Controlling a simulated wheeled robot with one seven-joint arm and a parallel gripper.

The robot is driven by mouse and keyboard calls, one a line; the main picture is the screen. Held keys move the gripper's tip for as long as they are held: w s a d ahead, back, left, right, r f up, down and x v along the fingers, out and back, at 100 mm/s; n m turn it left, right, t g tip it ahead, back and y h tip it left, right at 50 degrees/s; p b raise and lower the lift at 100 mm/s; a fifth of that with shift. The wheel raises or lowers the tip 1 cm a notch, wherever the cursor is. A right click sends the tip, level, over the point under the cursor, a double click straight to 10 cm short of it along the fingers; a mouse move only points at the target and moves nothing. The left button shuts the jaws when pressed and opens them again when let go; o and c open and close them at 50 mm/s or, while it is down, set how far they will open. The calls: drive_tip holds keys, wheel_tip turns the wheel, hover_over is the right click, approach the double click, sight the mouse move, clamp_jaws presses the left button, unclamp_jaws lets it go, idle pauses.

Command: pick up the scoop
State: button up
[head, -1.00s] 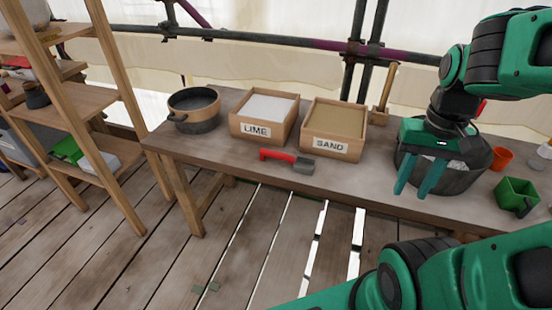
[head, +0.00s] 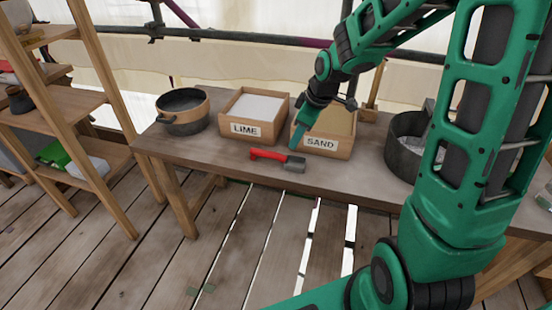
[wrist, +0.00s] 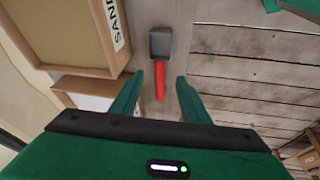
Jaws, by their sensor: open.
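The scoop has a red handle and a grey metal head, and lies on the wooden bench in front of the LIME and SAND boxes; its red handle (head: 268,153) points left in the head view. In the wrist view the scoop (wrist: 160,78) lies with its grey head away from me and its handle towards my fingers. My gripper (head: 300,143) is above the bench by the front of the SAND box, over the scoop. In the wrist view my gripper (wrist: 158,92) is open, with its fingers on either side of the handle's line and nothing held.
The SAND box (head: 323,146) stands close behind my gripper, with the LIME box (head: 249,129) left of it. A dark tub (head: 402,160) stands to the right. The bench front (head: 215,158) is clear.

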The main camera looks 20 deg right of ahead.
sight(273, 153)
drive_tip(key=w+a+f, duration=0.1)
drive_tip(key=f, duration=0.1)
drive_tip(key=w+a+f+n, duration=0.1)
drive_tip(key=w+a, duration=0.1)
drive_tip(key=w+a+f+n+y, duration=0.1)
drive_tip(key=w+f, duration=0.1)
drive_tip(key=shift+w+a+f+t, duration=0.2)
drive_tip(key=shift+a+f+t, duration=0.05)
drive_tip(key=shift+f+t, duration=0.1)
drive_tip(key=shift+s+x, duration=0.15)
drive_tip(key=shift+x, duration=1.4)
drive_tip(key=shift+s+x, duration=0.15)
drive_tip(key=shift+x, duration=1.4)
drive_tip(key=shift+d+f, duration=0.1)
drive_tip(key=shift+f, duration=0.05)
clamp_jaws()
